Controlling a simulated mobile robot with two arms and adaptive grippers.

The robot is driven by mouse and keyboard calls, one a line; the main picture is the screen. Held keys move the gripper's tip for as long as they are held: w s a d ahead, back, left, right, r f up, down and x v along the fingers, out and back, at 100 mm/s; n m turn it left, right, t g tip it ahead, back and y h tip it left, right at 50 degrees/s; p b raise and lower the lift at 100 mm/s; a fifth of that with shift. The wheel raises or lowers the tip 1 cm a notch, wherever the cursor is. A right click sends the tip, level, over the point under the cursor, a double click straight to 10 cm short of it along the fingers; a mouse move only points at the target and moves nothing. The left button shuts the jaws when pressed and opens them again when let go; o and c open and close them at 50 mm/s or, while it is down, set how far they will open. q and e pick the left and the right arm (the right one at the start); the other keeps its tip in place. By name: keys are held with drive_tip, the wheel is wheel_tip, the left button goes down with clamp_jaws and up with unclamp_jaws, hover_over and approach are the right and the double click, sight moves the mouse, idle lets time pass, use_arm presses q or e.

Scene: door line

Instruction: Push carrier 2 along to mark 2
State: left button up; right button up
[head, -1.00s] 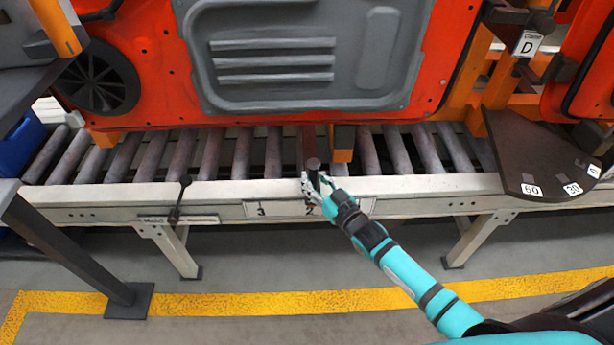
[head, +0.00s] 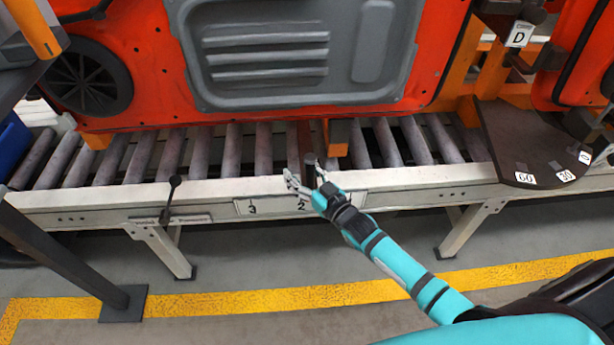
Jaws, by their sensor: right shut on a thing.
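Carrier 2, which I take to be the orange frame with an orange foot (head: 338,136) on the rollers, bears a large red door (head: 135,60) with a grey panel. A dark red bar with a dark round grip (head: 309,159) reaches from it to the front rail. My right gripper (head: 304,174) is at this grip, its fingers around it; the exact contact is too small to see. Mark 2 (head: 301,206) is on the white label strip on the rail, just below the grip and slightly left of it. My left gripper is out of view.
The roller conveyor (head: 200,155) runs across the view behind a pale front rail. A black lever (head: 172,195) stands on the rail at left. The floor in front is largely clear.

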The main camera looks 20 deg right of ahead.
drive_tip(key=v, duration=1.2)
